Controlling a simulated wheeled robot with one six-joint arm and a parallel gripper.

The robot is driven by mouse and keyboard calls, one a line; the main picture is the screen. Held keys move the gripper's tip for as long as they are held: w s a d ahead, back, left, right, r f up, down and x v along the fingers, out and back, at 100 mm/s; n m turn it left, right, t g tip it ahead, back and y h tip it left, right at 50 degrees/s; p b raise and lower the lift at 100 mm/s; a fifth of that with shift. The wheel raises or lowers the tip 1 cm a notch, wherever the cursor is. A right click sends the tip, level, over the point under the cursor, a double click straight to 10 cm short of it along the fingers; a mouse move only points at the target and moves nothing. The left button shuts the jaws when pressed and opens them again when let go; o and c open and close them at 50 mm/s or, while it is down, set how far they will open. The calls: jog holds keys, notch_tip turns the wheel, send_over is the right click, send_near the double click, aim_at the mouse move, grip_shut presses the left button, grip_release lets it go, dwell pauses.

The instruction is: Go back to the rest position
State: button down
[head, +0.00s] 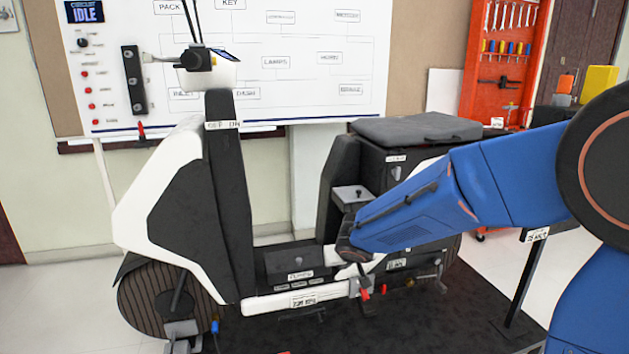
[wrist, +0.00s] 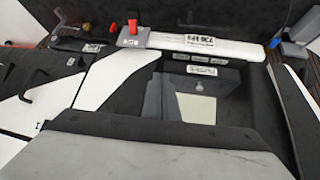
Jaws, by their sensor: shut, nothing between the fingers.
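My blue arm (head: 400,213) reaches in from the right, in front of the scooter's seat base. My gripper (head: 357,258) is at its dark end, low beside the scooter's footboard. It is small and dark there, and the fingers are hard to make out; it is shut and holds nothing. The black and white scooter (head: 165,195) stands upright.
A dark seat (head: 418,128) tops the scooter's rear. A whiteboard (head: 300,105) with labelled boxes hangs behind. A red tool panel (head: 505,60) is at the back right. A labelled stand (head: 525,265) is at the right. Pale floor (head: 55,310) is clear at the left.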

jog(key=s+d+r+m+g+h, duration=0.1)
jog(key=s+d+r, duration=0.3)
jog(key=s+d, duration=0.45)
jog(key=s+d+r+m+h, duration=0.1)
jog(key=s+d+r, duration=0.3)
jog(key=s+d, duration=0.4)
jog(key=s+d+g+y, duration=0.1)
jog(key=s+d, duration=0.1)
jog(key=s, duration=0.8)
jog(key=s+d+g, duration=0.1)
jog(key=s+d, duration=0.1)
jog(key=s, duration=0.8)
jog(key=shift+s+f+y, duration=0.2)
jog(key=shift+y, duration=0.2)
